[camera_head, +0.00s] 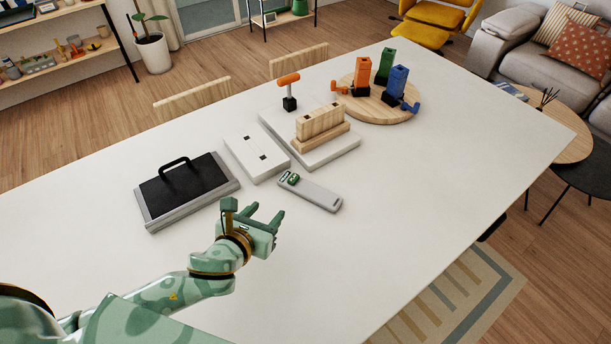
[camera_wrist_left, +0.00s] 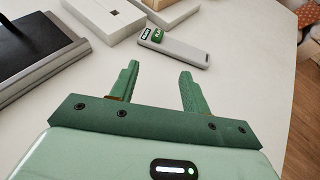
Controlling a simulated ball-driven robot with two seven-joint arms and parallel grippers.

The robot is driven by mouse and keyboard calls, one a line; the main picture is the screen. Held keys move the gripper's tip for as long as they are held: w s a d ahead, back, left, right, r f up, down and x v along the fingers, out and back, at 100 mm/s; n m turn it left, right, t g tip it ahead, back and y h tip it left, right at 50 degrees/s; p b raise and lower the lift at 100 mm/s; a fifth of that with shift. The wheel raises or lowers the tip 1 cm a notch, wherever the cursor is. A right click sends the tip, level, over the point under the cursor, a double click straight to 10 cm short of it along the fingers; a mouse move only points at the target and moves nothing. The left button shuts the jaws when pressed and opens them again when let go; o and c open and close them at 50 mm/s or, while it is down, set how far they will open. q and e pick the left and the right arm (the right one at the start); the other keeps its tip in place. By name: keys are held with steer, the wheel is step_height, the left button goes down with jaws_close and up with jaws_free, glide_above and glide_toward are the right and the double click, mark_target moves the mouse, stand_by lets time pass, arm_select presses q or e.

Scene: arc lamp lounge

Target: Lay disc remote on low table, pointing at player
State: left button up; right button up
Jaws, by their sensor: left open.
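A long grey remote (camera_head: 314,194) with a green round part at one end lies flat on the white table (camera_head: 420,185). It also shows in the left wrist view (camera_wrist_left: 180,48), beyond the fingertips. My left gripper (camera_head: 263,213) is open and empty, above the table to the left of the remote and apart from it. Its two green fingers show in the left wrist view (camera_wrist_left: 160,72). I cannot tell which thing is the player; a flat white box (camera_head: 256,153) lies just behind the remote. My right gripper is not in view.
A black and grey case with a handle (camera_head: 187,190) lies at left. A white base with a wooden block (camera_head: 319,130) stands behind the remote. A round wooden board (camera_head: 378,104) holds orange, green and blue pieces. The table's right and front parts are clear.

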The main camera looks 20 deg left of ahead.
arm_select(q)
steer(key=b, duration=0.1)
glide_toward(291, 181)
steer(key=x, duration=0.1)
steer(key=b+x, duration=0.1)
steer(key=shift+w+d+f, duration=0.3)
steer(key=shift+w, duration=0.2)
steer(key=x, duration=0.1)
steer(key=b+x, duration=0.1)
steer(key=x, duration=0.3)
steer(key=shift+a+b, duration=0.3)
steer(key=shift+b, duration=0.1)
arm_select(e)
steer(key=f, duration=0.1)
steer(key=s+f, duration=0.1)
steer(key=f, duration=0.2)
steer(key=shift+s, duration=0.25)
